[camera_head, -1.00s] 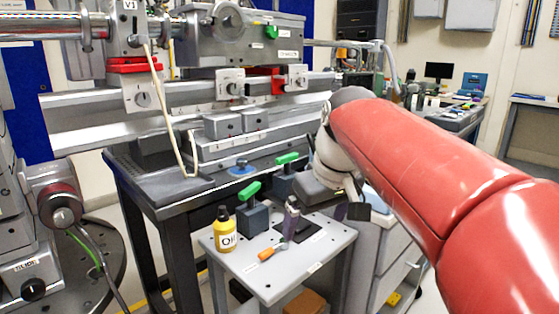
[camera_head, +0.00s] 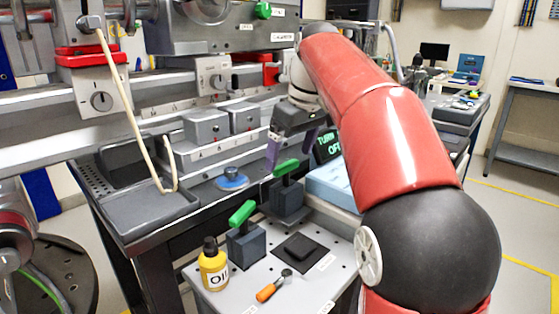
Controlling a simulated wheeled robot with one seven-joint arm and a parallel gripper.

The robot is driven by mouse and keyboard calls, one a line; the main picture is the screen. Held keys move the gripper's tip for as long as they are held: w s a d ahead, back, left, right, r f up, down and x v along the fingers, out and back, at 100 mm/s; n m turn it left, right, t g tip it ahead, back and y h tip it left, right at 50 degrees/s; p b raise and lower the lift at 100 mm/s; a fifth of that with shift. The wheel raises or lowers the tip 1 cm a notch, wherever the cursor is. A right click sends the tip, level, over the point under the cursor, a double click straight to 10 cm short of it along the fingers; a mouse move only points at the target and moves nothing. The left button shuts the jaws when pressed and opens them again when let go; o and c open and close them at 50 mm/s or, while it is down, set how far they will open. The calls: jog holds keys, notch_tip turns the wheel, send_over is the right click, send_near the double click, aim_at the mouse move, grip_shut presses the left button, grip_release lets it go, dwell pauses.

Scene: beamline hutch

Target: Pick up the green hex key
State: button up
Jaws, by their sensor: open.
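Two green handles stand in dark blocks on the small grey table. The nearer green handle (camera_head: 241,213) sits on a block (camera_head: 246,245) left of centre. The farther green handle (camera_head: 286,168) sits on a second block (camera_head: 288,198) behind it. The pictures do not show clearly which one is the hex key; their shafts are mostly hidden. My gripper (camera_head: 290,150) points down with its purple-tipped fingers apart, empty. In the picture it is just above the farther green handle; the exact gap cannot be told.
A yellow oil bottle (camera_head: 213,266) and an orange-handled tool (camera_head: 272,287) stand and lie on the table (camera_head: 235,294). A dark pad (camera_head: 298,250) lies nearby. The beamline bench (camera_head: 180,215) is behind and left. A display (camera_head: 327,147) and a pale blue box (camera_head: 330,187) are right.

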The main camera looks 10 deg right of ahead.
aim_at(284, 185)
jog(key=shift+w+f, duration=0.15)
jog(key=shift+w, duration=0.3)
jog(key=shift+w+f, duration=0.15)
jog(key=shift+f, duration=0.2)
jog(key=b+x, duration=0.1)
jog(key=x, duration=0.5)
jog(key=shift+w+f+b, duration=0.15)
jog(key=shift+f+b, duration=0.15)
jog(key=c, duration=1.5)
jog(key=shift+r+p, duration=1.35)
jog(key=shift+r, duration=3.7)
